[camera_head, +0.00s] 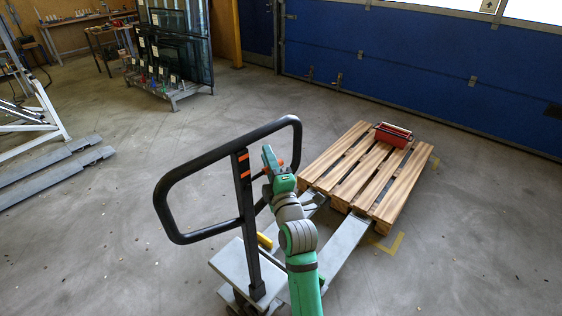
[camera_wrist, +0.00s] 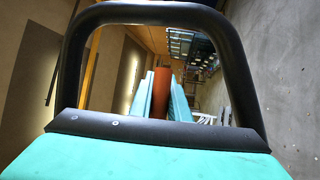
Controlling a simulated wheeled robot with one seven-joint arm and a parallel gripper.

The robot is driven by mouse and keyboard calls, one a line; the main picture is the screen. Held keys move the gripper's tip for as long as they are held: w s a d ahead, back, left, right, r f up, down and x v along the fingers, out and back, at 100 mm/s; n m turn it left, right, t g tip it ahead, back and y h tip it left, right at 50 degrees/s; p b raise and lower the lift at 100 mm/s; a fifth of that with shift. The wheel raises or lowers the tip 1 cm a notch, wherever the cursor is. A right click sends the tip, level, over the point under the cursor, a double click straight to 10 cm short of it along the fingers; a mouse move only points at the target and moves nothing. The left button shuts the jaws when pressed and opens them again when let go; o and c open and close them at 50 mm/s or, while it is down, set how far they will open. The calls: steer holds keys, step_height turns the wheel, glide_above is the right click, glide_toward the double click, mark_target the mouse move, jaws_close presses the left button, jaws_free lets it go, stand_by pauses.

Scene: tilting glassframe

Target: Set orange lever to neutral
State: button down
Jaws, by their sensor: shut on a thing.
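The orange lever (camera_wrist: 160,92) stands between the teal fingers of my gripper (camera_wrist: 161,98) in the wrist view, and the fingers are shut on it. In the head view my gripper (camera_head: 271,160) is just right of the handle column, inside or close to the black handle loop (camera_head: 172,222). A small orange bit shows beside the gripper there; the rest of the lever is hidden. The loop also frames the wrist view (camera_wrist: 235,62). The lever's exact setting cannot be told.
The handle belongs to a grey pallet truck (camera_head: 345,243) with forks at a wooden pallet (camera_head: 350,180). A red crate (camera_head: 393,135) sits on the pallet. A glass rack (camera_head: 178,50) stands at the back left.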

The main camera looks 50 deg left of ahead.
steer(key=c, duration=1.7)
jaws_free()
steer(key=shift+o, duration=0.2)
steer(key=shift+d, duration=0.1)
steer(key=v, duration=1)
steer(key=shift+s+d, duration=0.25)
steer(key=shift+f, duration=0.1)
